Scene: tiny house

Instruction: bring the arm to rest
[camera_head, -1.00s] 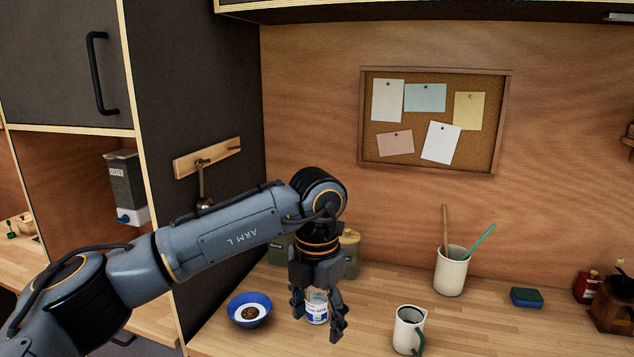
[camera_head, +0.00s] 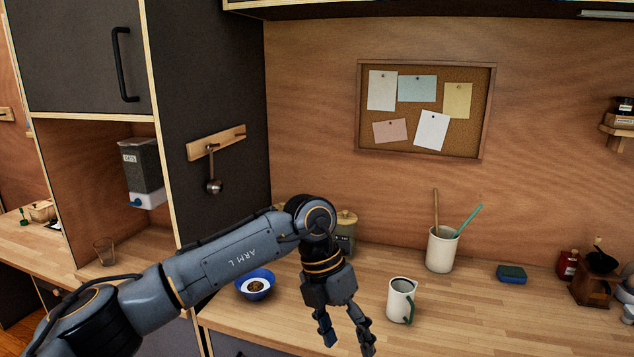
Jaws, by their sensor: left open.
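My left arm comes in from the lower left and bends down at the wrist. Its left gripper (camera_head: 347,342) is open, fingers pointing down, with nothing visible between them. It is at the counter's front side, right of the blue bowl (camera_head: 268,275) and left of the white mug (camera_head: 399,302) with a green handle. It looks apart from both. The labelled white can is not visible now; my gripper or wrist may hide it. My right gripper is not in view.
The wooden counter (camera_head: 460,310) holds a utensil crock (camera_head: 441,252), a blue-green sponge (camera_head: 511,274) and a coffee grinder (camera_head: 592,284) to the right. Canisters (camera_head: 346,236) stand behind my wrist. A tall dark cabinet side (camera_head: 205,95) rises behind the forearm. The counter right of the mug has free room.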

